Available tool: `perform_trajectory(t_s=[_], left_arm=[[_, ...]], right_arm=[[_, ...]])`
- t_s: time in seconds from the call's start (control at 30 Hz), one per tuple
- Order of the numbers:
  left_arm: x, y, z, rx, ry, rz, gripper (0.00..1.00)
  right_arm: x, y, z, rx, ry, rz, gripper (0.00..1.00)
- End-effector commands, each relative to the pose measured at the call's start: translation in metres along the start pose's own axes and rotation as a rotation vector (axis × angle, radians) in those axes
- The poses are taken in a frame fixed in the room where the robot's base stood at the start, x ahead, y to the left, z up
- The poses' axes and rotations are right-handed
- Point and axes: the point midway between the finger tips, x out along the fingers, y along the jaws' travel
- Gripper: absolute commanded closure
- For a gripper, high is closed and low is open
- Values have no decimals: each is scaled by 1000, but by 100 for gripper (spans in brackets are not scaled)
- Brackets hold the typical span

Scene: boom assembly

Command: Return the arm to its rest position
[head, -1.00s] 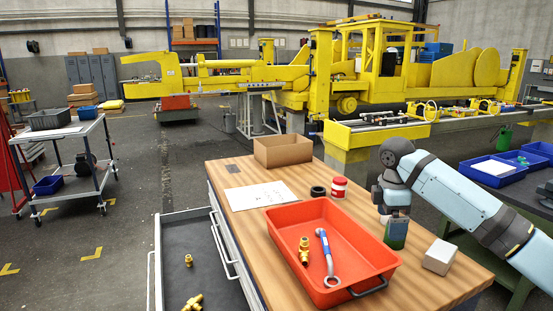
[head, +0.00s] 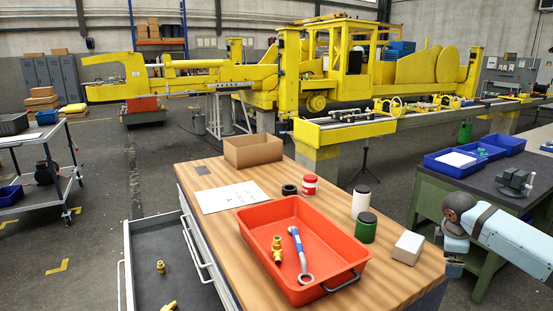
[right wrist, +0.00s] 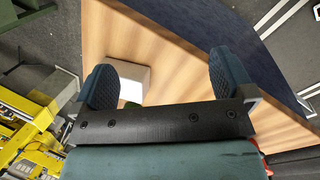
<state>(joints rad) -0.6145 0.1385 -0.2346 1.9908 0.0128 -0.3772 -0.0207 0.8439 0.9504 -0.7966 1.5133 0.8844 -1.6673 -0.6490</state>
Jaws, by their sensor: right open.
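My right arm comes in from the right in the head view, with its gripper end (head: 453,262) beyond the table's right edge, clear of everything on it. In the right wrist view my right gripper (right wrist: 160,75) is open, its two dark pads wide apart with nothing held between them. My left gripper is not in view.
The wooden table (head: 215,170) carries a red tray (head: 330,278) with a wrench and brass fitting, a white box (head: 408,247), a green jar (head: 366,228), a white jar (head: 361,200), a red-and-white can (head: 310,185) and a cardboard box (head: 253,152). A green workbench (head: 450,185) stands right. An open drawer (head: 150,262) juts left.

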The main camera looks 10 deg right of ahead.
Motion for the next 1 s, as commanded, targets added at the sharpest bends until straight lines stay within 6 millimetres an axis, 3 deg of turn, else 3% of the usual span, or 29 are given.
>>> perform_trajectory(t_s=[0.03,0.2,0.5,0.73,1.0], left_arm=[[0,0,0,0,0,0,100],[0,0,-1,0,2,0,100],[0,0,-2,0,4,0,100],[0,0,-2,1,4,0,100],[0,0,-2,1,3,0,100]], right_arm=[[24,-14,-2,6,9,16,0],[87,-58,-6,48,80,115,0],[164,-150,1,97,251,259,0],[191,-230,17,105,412,326,0],[190,-307,34,92,586,350,0]])
